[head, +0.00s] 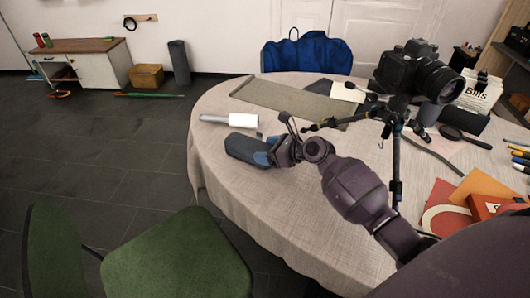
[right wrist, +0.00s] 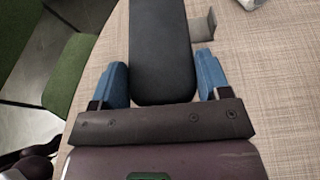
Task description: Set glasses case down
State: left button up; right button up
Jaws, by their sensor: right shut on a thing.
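The glasses case (head: 246,149) is a long dark case with a rounded end, over the left edge area of the round cloth-covered table (head: 215,165). My right gripper (head: 268,153), with blue fingers, is shut on its near end. In the right wrist view the case (right wrist: 161,45) lies between the two fingers of the gripper (right wrist: 163,82) and points away from the palm. The case is low over the cloth; I cannot tell whether it touches it. My left gripper is not in view.
A white cylinder (head: 243,120) lies just beyond the case, and a long grey-green strip (head: 290,98) lies behind it. A camera (head: 418,72) on a tripod (head: 395,150) stands to the right. A green chair (head: 178,255) is at the front left. Bare cloth lies in front of the case.

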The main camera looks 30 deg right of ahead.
jog(key=shift+f, duration=0.4)
jog(key=shift+r, duration=0.2)
jog(key=shift+f, duration=0.1)
jog(key=o, duration=1)
jog(key=shift+s+d+r, duration=0.15)
jog(key=shift+r, duration=0.2)
jog(key=p+v, duration=0.1)
jog(key=v, duration=0.1)
jog(key=p+v, duration=0.2)
jog(key=v, duration=0.1)
jog(key=shift+r+p, duration=0.3)
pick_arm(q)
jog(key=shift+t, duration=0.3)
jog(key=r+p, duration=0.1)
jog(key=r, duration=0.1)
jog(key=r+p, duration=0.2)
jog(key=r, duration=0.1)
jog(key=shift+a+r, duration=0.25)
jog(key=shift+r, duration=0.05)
pick_arm(e)
jog(key=v, duration=0.4)
jog(key=f+v, duration=0.1)
jog(key=v, duration=0.1)
jog(key=shift+s+r, duration=0.1)
jog(key=shift+s, duration=0.2)
